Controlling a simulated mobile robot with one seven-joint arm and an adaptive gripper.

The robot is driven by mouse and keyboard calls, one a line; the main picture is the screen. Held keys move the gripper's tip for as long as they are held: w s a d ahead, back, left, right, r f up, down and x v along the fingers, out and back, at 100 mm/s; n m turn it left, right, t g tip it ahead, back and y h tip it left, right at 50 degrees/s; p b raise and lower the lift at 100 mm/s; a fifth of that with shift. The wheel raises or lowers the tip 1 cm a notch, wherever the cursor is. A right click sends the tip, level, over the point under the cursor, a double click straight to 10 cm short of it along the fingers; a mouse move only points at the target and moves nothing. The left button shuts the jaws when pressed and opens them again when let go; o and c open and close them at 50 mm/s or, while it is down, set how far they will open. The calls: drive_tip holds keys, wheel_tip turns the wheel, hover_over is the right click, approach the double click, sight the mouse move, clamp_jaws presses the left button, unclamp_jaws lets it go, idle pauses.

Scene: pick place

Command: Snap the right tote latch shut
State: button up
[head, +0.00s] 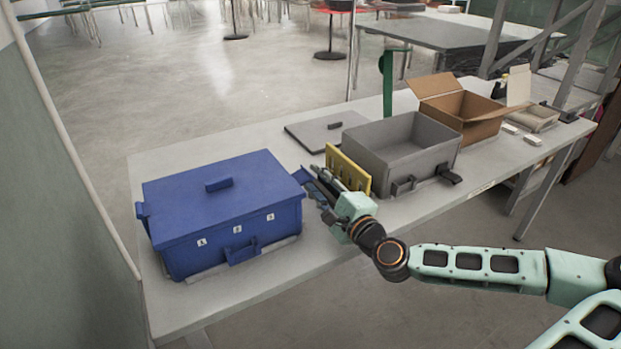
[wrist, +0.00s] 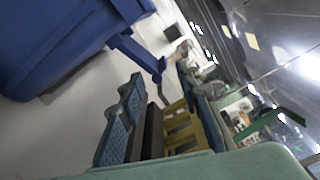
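The blue tote (head: 215,235) stands on the left of the table with its blue lid (head: 190,195) on top. Its right latch (head: 302,175) juts out from the right side; in the wrist view the latch (wrist: 138,52) stands away from the tote wall like an arm. My gripper (head: 314,178) is just right of this latch, pointing toward the tote. In the wrist view my gripper (wrist: 160,85) has its two blue-padded fingers apart with nothing held between them. The latch lies beyond the fingertips. Contact between them cannot be made out.
A yellow slotted rack (head: 347,170) stands close behind my gripper. A grey open bin (head: 400,160) and a cardboard box (head: 478,128) stand to the right. A flat grey lid (head: 318,136) lies behind. The table (head: 180,316) is bare in front of the tote.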

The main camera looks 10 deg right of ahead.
drive_tip(key=shift+x, duration=1.6)
drive_tip(key=shift+c, duration=0.6)
